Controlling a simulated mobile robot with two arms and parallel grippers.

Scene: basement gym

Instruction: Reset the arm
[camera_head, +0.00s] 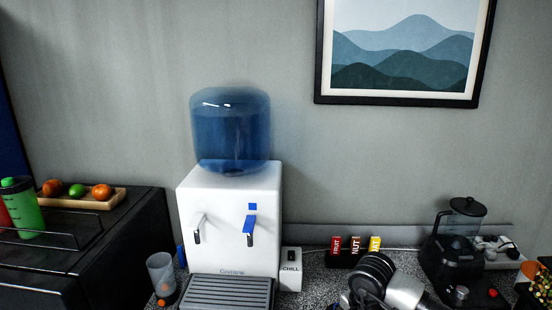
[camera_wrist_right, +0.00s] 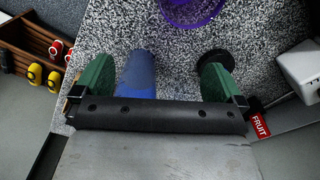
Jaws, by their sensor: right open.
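My right gripper (camera_wrist_right: 157,75) shows in the right wrist view with its two green fingers spread wide apart. It is open above a speckled grey counter (camera_wrist_right: 180,40). A blue, rounded object (camera_wrist_right: 138,75) shows between the fingers, close to the left finger; I cannot tell whether they touch. A dark round object (camera_wrist_right: 215,60) lies beside the right fingertip. In the head view, part of my right arm (camera_head: 385,285) shows at the bottom, right of centre; its fingers are not visible there. My left gripper is not in view.
A white water dispenser (camera_head: 230,225) with a blue bottle (camera_head: 230,130) stands left of my arm. A black blender (camera_head: 462,240) stands to the right. Small labelled boxes (camera_head: 355,252) sit behind the arm. A purple bowl-like object (camera_wrist_right: 190,10) lies beyond the gripper.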

